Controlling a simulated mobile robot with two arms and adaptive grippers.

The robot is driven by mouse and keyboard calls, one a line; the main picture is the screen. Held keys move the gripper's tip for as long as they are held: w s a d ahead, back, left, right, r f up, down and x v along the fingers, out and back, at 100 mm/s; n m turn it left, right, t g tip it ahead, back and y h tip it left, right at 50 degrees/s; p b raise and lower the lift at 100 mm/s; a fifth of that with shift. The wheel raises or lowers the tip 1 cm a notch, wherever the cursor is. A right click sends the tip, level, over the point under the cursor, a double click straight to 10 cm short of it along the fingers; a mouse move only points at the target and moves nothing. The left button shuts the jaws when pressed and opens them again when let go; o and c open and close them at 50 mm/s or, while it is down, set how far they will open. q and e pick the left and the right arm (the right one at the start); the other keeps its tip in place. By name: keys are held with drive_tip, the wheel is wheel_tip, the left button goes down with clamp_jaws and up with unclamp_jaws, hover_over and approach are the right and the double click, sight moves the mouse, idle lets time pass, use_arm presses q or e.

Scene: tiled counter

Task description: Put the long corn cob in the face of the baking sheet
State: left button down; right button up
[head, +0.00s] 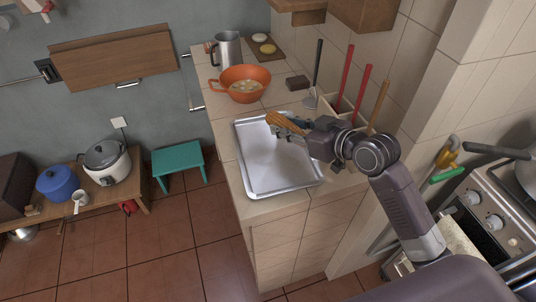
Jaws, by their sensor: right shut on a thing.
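The long corn cob (284,122) is yellow-orange and lies slanted at the fingers of my right gripper (283,129). My right gripper is shut on the corn cob above the far part of the baking sheet. The baking sheet (262,178) is a silver rectangular tray lying flat on the tiled counter. Its face looks empty. My right arm comes in from the lower right and covers part of the sheet's right edge. I cannot tell how high the cob is above the sheet. My left gripper is not in view.
An orange colander (243,89) with food stands behind the sheet. A metal jug (228,49), a board (264,49) and a dark block (298,83) are farther back. Long-handled utensils (346,78) stand by the wall. A stove (491,221) is at right.

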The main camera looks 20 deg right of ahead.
sight(267, 137)
drive_tip(key=w+h, duration=0.1)
drive_tip(key=w+r+m, duration=0.1)
drive_tip(key=w, duration=0.1)
drive_tip(key=w+r+m+h+b, duration=0.1)
drive_tip(key=w, duration=0.1)
drive_tip(key=shift+w+a+t+h, duration=0.25)
drive_tip(key=shift+a+t+h, duration=0.05)
drive_tip(key=shift+t, duration=0.1)
drive_tip(key=w+a+r+m+h+b, duration=0.1)
drive_tip(key=w+r+m+h, duration=0.25)
drive_tip(key=w+r, duration=0.25)
wheel_tip(267, 137, down, 20)
drive_tip(key=shift+r, duration=0.25)
drive_tip(key=o, duration=1.2)
drive_tip(key=shift+o, duration=0.2)
drive_tip(key=v, duration=1.2)
drive_tip(key=shift+a+f, duration=0.15)
